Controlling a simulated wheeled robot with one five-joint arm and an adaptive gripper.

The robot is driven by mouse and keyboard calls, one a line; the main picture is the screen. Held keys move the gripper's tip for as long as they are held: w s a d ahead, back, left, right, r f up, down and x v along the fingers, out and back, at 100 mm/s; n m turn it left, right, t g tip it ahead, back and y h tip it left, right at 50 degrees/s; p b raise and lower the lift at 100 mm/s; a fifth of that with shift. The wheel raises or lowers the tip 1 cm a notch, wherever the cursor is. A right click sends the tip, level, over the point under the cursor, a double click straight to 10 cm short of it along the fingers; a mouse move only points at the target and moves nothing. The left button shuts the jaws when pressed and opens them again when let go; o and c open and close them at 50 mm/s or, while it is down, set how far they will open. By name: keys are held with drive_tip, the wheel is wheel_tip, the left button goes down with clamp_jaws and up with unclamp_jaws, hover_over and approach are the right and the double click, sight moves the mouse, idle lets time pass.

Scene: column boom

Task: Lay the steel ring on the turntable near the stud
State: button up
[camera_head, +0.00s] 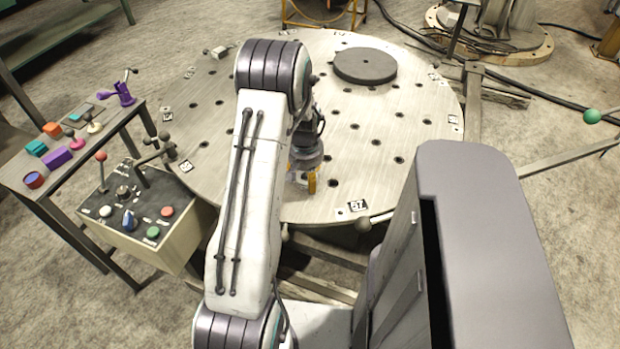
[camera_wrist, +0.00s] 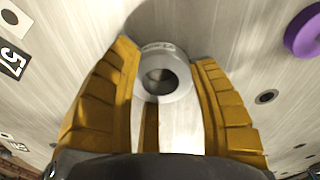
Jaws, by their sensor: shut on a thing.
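My gripper (camera_head: 302,183) is low over the turntable's (camera_head: 425,145) front part, with its yellow fingers pointing down. In the wrist view, my gripper (camera_wrist: 165,95) is shut on the steel ring (camera_wrist: 177,90), a grey ring with a round hole, one finger at each side. A dark shadow borders the ring's far side; I cannot tell whether it touches the turntable. A purple round piece (camera_wrist: 304,33) shows on the turntable at the upper right of the wrist view; my arm probably hides it in the head view. I cannot make out the stud for certain.
A dark grey disc (camera_head: 365,66) lies on the turntable's far side. A "57" marker (camera_head: 357,206) sits at its front rim. A control box (camera_head: 140,215) and a bench (camera_head: 60,160) with several coloured pieces stand at the left.

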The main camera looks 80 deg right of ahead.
sight(304, 180)
drive_tip(key=shift+w+r, duration=0.1)
drive_tip(key=shift+w, duration=0.1)
drive_tip(key=o, duration=1.2)
drive_tip(key=shift+r, duration=0.45)
wheel_tip(304, 180, up, 11)
drive_tip(key=a+b, duration=0.1)
drive_tip(key=b, duration=0.1)
drive_tip(key=shift+a, duration=0.25)
